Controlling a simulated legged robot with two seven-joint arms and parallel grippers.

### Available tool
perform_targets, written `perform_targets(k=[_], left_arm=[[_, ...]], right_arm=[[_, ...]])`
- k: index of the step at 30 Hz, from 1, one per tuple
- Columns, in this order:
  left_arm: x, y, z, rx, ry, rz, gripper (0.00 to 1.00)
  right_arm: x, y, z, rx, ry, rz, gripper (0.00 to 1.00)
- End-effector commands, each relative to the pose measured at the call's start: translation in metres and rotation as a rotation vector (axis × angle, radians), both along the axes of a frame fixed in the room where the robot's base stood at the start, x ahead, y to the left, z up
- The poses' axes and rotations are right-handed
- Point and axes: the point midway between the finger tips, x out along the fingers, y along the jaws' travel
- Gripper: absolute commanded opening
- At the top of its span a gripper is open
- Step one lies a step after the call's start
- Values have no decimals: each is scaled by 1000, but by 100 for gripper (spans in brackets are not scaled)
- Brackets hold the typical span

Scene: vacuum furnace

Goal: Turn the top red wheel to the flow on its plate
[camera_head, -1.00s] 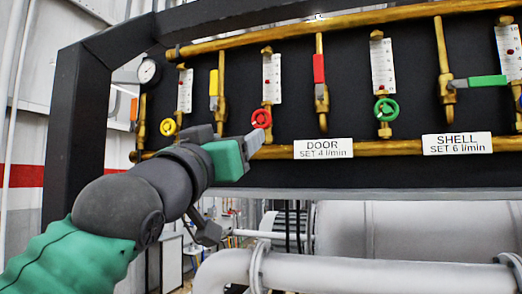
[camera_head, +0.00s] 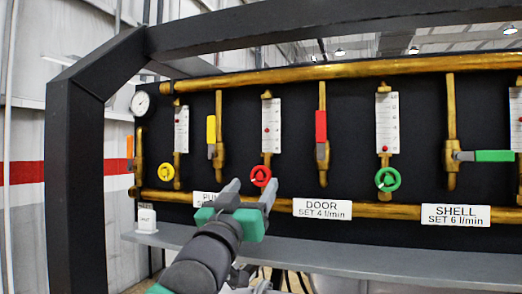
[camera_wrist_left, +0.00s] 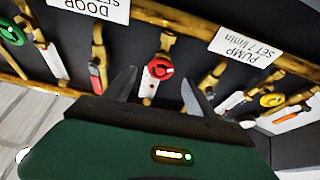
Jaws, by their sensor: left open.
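The red wheel (camera_head: 261,176) sits on a brass valve under a white flow scale (camera_head: 271,124) with a small red mark in it. My left gripper (camera_head: 253,186) is open, its two fingers pointing at the panel around the wheel's place in the head view. In the left wrist view the red wheel (camera_wrist_left: 160,66) shows beyond and between the spread fingers (camera_wrist_left: 158,92), with nothing held. Contact cannot be told. The DOOR plate (camera_head: 322,209) reads SET 4 l/min. The PUMP plate (camera_wrist_left: 254,46) shows upside down in the wrist view, seemingly SET 7 l/min. My right gripper is not in view.
A yellow wheel (camera_head: 166,176) is to the left and a green wheel (camera_head: 387,179) to the right. Yellow (camera_head: 211,131) and red (camera_head: 321,126) lever handles flank the red wheel's column. A brass pipe (camera_head: 390,211) runs below; a grey ledge (camera_head: 390,262) juts out underneath.

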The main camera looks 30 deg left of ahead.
Motion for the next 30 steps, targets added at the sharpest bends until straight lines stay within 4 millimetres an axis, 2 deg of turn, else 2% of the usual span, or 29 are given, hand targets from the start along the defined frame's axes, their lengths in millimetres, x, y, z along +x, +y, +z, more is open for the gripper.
perform_targets(k=[1, 3, 7, 11, 18, 30], left_arm=[[14, 4, 7, -2, 6, 1, 65], [28, 8, 13, -2, 5, 1, 65], [48, 12, 20, -2, 4, -1, 65], [56, 15, 22, -1, 3, 0, 65], [56, 15, 22, 0, 1, 0, 65], [57, 14, 21, 0, 2, -1, 14]], right_arm=[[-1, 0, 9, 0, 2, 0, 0], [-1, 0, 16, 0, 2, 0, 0], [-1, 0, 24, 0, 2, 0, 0], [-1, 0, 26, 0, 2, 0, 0], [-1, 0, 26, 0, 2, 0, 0], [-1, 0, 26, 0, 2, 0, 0]])
